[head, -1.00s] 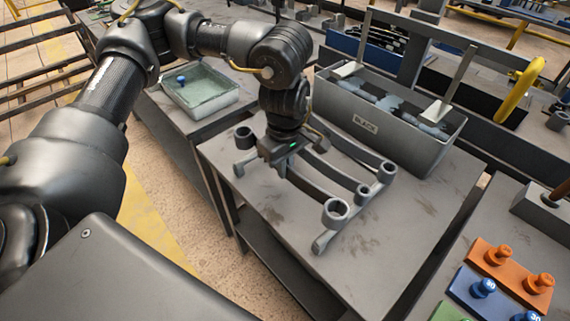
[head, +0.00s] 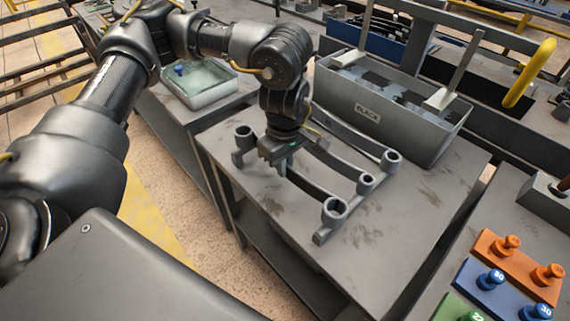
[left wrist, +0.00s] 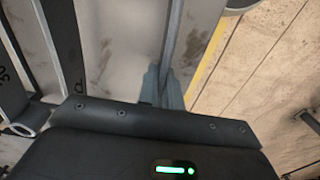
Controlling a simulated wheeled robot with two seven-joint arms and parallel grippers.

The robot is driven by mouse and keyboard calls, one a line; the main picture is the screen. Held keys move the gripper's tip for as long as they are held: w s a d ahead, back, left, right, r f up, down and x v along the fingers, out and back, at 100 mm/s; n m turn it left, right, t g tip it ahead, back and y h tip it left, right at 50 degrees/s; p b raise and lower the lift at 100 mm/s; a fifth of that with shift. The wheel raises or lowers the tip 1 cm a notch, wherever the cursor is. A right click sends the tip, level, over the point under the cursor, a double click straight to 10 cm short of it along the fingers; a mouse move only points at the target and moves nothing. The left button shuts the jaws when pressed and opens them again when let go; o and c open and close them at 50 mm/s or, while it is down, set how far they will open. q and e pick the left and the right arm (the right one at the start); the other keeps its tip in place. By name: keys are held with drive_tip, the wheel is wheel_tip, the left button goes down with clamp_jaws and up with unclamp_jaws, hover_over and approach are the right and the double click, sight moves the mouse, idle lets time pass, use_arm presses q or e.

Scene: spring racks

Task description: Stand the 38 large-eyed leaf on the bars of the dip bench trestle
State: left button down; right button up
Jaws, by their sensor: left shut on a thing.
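My left gripper (head: 283,166) is shut on a curved dark grey leaf (head: 308,188) with a round eye at each end. The near eye (head: 335,209) is large and sits over the near end of the trestle bar (head: 322,238); I cannot tell whether it touches. In the left wrist view the grey fingertips (left wrist: 165,88) grip the leaf (left wrist: 174,30), which runs up the picture. Two more leaf eyes, one middle (head: 365,183) and one far (head: 390,160), show beside it along the trestle. No number is readable on the leaf. My right gripper is not in view.
A grey trough (head: 400,130) with a dark label stands behind the trestle on the bench (head: 400,225). A pale tray (head: 200,88) stands on the bench to the left. Orange (head: 510,268) and blue (head: 478,288) knobbed plates lie at right. The bench front is clear.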

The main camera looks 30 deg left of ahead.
use_arm(q)
drive_tip(key=shift+f+b, duration=0.35)
idle(0.5)
drive_tip(key=c, duration=1.5)
unclamp_jaws()
drive_tip(key=shift+o, duration=0.8)
drive_tip(key=shift+s+f, duration=0.1)
drive_tip(key=shift+f, duration=0.05)
drive_tip(key=o, duration=0.3)
drive_tip(key=shift+r+p, duration=1.9)
drive_tip(key=shift+r, duration=0.5)
drive_tip(key=shift+r+p, duration=1)
drive_tip(key=shift+r, duration=0.25)
